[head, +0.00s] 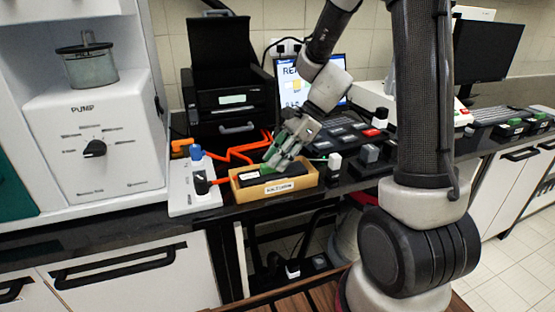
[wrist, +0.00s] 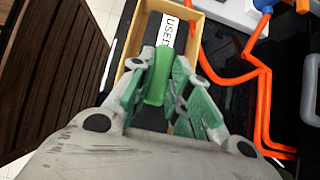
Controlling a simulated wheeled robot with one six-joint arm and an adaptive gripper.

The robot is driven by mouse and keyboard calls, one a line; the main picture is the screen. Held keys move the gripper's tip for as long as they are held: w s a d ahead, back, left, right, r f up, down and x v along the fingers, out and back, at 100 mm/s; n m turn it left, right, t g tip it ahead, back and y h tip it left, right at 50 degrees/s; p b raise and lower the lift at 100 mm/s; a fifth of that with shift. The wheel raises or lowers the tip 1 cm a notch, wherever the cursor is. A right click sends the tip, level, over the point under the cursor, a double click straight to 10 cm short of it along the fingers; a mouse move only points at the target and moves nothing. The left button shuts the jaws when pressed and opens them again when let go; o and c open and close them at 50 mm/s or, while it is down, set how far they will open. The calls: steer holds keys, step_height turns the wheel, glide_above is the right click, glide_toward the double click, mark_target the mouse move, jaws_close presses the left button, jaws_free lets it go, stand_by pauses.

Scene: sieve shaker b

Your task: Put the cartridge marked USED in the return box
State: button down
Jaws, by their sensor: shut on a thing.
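The cartridge marked USED (wrist: 168,36) is a black block with a white label. It also shows in the head view (head: 264,172), lying inside the light wooden box (head: 275,190). The box's front label is too small to read surely. My gripper (head: 273,163) is over the box, pointing down into it. In the wrist view my gripper (wrist: 157,76) is shut on a green piece that appears to be the cartridge's grip. The box rim (wrist: 126,68) surrounds the black cartridge. My fingers hide part of it, and I cannot tell whether it touches the box floor.
An orange cable (head: 238,152) runs behind the box. A black printer (head: 222,98) is behind, and a keypad with several blocks (head: 345,135) is to the right. The counter edge is in front.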

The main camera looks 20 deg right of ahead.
steer(key=shift+f, duration=0.2)
steer(key=c, duration=1.3)
jaws_free()
steer(key=v, duration=1.2)
steer(key=shift+s+d+r+n+t+h, duration=0.75)
steer(key=shift+s+d+n+h, duration=0.4)
steer(key=shift+s+n, duration=1.95)
steer(key=shift+s+d+r+n+t+h, duration=0.85)
steer(key=shift+s+n+h, duration=0.55)
steer(key=shift+s+n, duration=1.7)
steer(key=shift+s+d+r+n+t+h, duration=0.65)
steer(key=shift+s+d+n+h, duration=0.55)
steer(key=shift+s+n, duration=1.85)
steer(key=shift+s+a+m, duration=0.1)
steer(key=shift+s+m, duration=0.15)
